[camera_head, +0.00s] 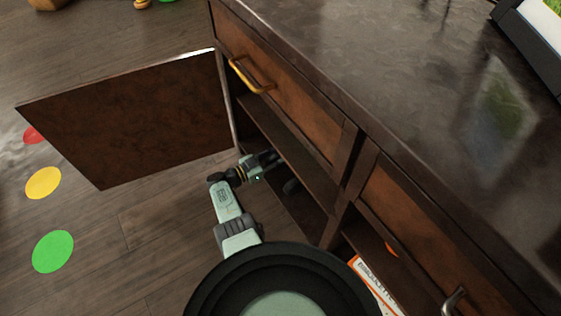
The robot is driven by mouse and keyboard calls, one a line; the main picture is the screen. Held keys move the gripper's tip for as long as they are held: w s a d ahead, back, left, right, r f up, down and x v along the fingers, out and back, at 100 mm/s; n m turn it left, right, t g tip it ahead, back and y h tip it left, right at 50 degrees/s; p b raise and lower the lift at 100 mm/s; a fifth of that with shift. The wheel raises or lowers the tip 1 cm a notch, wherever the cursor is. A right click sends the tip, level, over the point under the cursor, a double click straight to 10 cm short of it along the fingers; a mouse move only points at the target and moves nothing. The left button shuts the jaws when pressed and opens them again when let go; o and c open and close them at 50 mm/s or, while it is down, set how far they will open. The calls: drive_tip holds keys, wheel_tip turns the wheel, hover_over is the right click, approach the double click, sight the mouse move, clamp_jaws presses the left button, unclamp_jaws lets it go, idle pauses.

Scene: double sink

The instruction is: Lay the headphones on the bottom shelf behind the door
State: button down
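The cabinet door (130,115) stands wide open at the left, swung out over the floor. My gripper (272,160) reaches into the dark opening behind the door, below a drawer with a brass handle. Its fingers are small and dark against the shadow, so I cannot tell whether they are open or shut. A small dark rounded object (292,187) shows just beside the gripper inside the opening. It may be part of the headphones, but I cannot tell, nor whether it is held. The bottom shelf is mostly hidden in shadow and behind my arm.
The dark countertop (400,70) overhangs the cabinet, with the drawer handle (250,76) sticking out above my gripper. A divider post (345,195) bounds the opening at right. Another compartment beyond it holds a white and orange box (375,285). Coloured discs (43,183) lie on the wooden floor.

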drive_tip(key=f+b, duration=0.3)
drive_tip(key=shift+w+d+f, duration=0.3)
drive_tip(key=shift+f, duration=0.05)
drive_tip(key=shift+r, duration=0.15)
drive_tip(key=c, duration=1.3)
unclamp_jaws()
drive_tip(key=shift+f, duration=0.2)
drive_tip(key=shift+r, duration=0.3)
drive_tip(key=v, duration=1.2)
drive_tip(key=shift+f, duration=0.15)
